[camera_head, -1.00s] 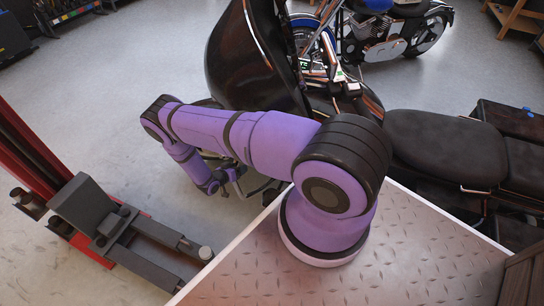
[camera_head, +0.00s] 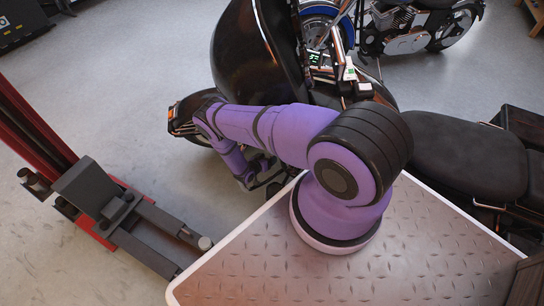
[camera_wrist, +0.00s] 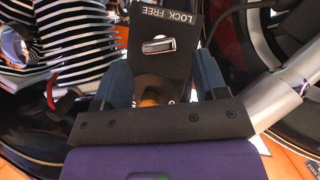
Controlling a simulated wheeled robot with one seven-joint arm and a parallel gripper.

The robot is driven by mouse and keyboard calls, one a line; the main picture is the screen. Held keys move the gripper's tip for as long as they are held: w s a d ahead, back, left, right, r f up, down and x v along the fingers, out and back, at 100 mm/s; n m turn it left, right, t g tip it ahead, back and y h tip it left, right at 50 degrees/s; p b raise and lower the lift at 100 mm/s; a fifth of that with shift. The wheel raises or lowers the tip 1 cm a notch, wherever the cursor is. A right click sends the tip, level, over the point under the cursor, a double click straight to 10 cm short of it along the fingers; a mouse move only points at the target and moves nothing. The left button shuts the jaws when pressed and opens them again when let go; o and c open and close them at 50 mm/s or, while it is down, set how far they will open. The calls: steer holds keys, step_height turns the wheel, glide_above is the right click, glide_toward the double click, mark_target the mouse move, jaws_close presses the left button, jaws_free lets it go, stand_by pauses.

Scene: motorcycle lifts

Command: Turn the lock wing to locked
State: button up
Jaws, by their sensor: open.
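The lock wing (camera_wrist: 157,45) is a small silver bar on a black plate (camera_wrist: 165,73) lettered LOCK and FREE, in the wrist view. The bar lies roughly across the picture, its right end slightly higher. I cannot tell which word it points to. My gripper (camera_wrist: 161,65) is open, its two dark blue fingers standing left and right of the plate. The wing shows just beyond the fingertips, between them, and nothing is held. A round bronze part (camera_wrist: 150,92) shows lower between the fingers. In the head view the arm reaches down beside the black motorcycle (camera_head: 250,50); the wing is not visible there.
Black-and-white fins (camera_wrist: 55,35) and a red-tipped lever (camera_wrist: 55,95) are close left of the gripper. A grey tube (camera_wrist: 285,95) is at right. In the head view, a red lift post (camera_head: 40,110) with grey arms stands left; a blue motorcycle (camera_head: 400,30) is behind. Open floor lies between.

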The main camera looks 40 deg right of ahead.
steer(key=shift+x, duration=1.9)
steer(key=shift+c, duration=0.2)
